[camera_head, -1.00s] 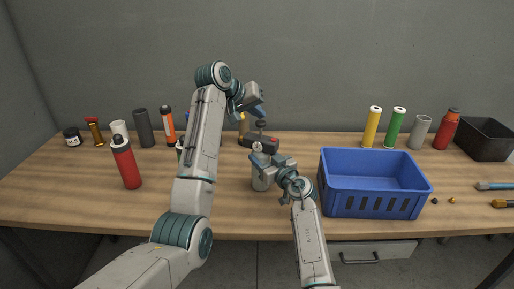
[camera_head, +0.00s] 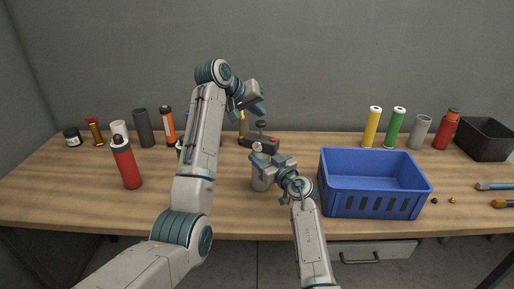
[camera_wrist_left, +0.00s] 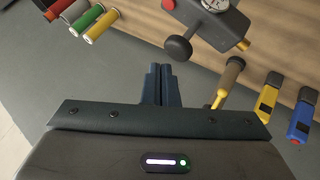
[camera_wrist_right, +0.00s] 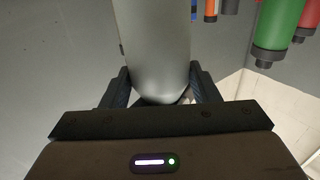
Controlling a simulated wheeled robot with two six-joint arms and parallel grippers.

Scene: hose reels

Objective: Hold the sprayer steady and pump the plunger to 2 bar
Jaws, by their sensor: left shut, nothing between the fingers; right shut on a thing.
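The sprayer (camera_head: 261,182) stands on the table with a grey body and a dark head (camera_head: 262,142) with a red part and a round gauge (camera_head: 257,147). The gauge also shows in the left wrist view (camera_wrist_left: 215,4); its reading is too small to tell. The black plunger knob (camera_head: 261,124) stands up on its stem above the head; it also shows in the left wrist view (camera_wrist_left: 178,48). My right gripper (camera_head: 263,164) is shut around the body, seen between its fingers (camera_wrist_right: 155,55). My left gripper (camera_head: 262,111) is shut and empty, above the knob and apart from it.
A blue crate (camera_head: 375,205) stands right of the sprayer. A red bottle (camera_head: 126,165) stands at the left. Several bottles and tubes line the back, with a black bin (camera_head: 485,140) at far right. Table between the red bottle and my left arm is clear.

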